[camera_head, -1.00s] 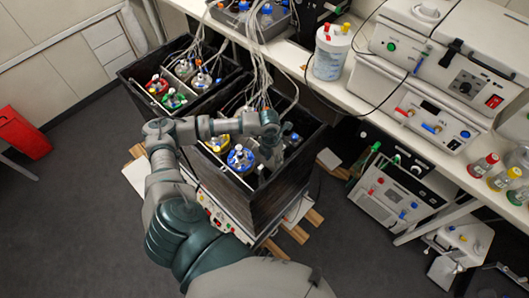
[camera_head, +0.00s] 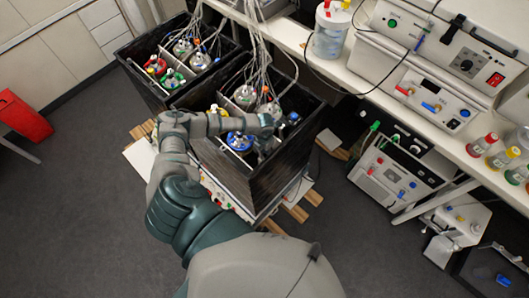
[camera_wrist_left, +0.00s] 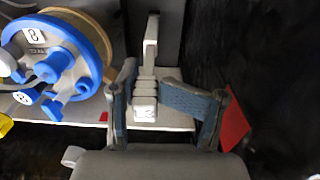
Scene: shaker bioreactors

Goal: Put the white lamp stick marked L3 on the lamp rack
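A white stick with a ribbed grip (camera_wrist_left: 146,88) shows in the left wrist view, upright against a white ledge (camera_wrist_left: 180,122). Its end carries a dark mark too small to read, so I cannot tell if it is L3. My left gripper (camera_wrist_left: 147,74) has its blue-grey fingers on either side of this stick. Whether they press on it I cannot tell. In the head view, my left gripper (camera_head: 270,142) is down inside the right black box (camera_head: 257,182), partly hidden by my arm. I cannot make out the lamp rack for certain. My right gripper is out of view.
A blue-capped vessel (camera_wrist_left: 60,50) marked 8 or B is close left of the gripper; it also shows in the head view (camera_head: 239,142). The box's dark walls are close around the gripper. Cables hang into the box. A second black box (camera_head: 140,88) with capped vessels stands left.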

